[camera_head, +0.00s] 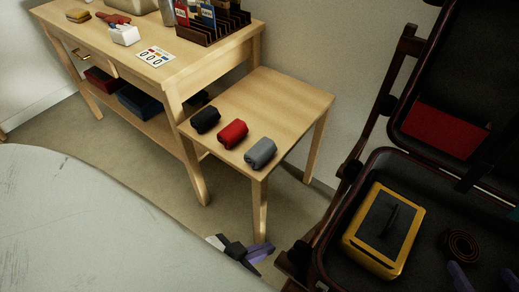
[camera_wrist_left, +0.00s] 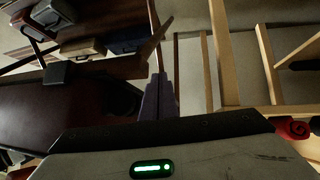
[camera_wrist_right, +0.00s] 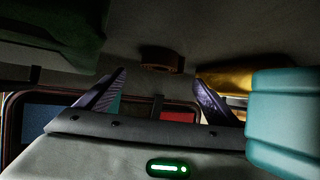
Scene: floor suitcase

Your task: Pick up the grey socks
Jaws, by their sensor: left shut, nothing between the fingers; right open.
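The grey socks (camera_head: 260,153), a rolled bundle, lie at the front corner of the small wooden side table (camera_head: 285,95). The red socks (camera_head: 233,134) and black socks (camera_head: 205,119) lie in a row beside them. My left gripper (camera_head: 260,252) is shut and empty, low in front of the side table and apart from the socks; its purple fingers also show in the left wrist view (camera_wrist_left: 160,97). My right gripper (camera_head: 460,275) is over the suitcase at the lower right, partly cut off. Its fingers are spread and empty in the right wrist view (camera_wrist_right: 157,92).
The open suitcase (camera_head: 345,222) holds a yellow-and-black box (camera_head: 384,230) and a coiled brown belt (camera_head: 460,245). A longer wooden desk (camera_head: 165,75) with a lower shelf stands left of the side table. A teal object (camera_wrist_right: 285,120) is close to the right wrist camera.

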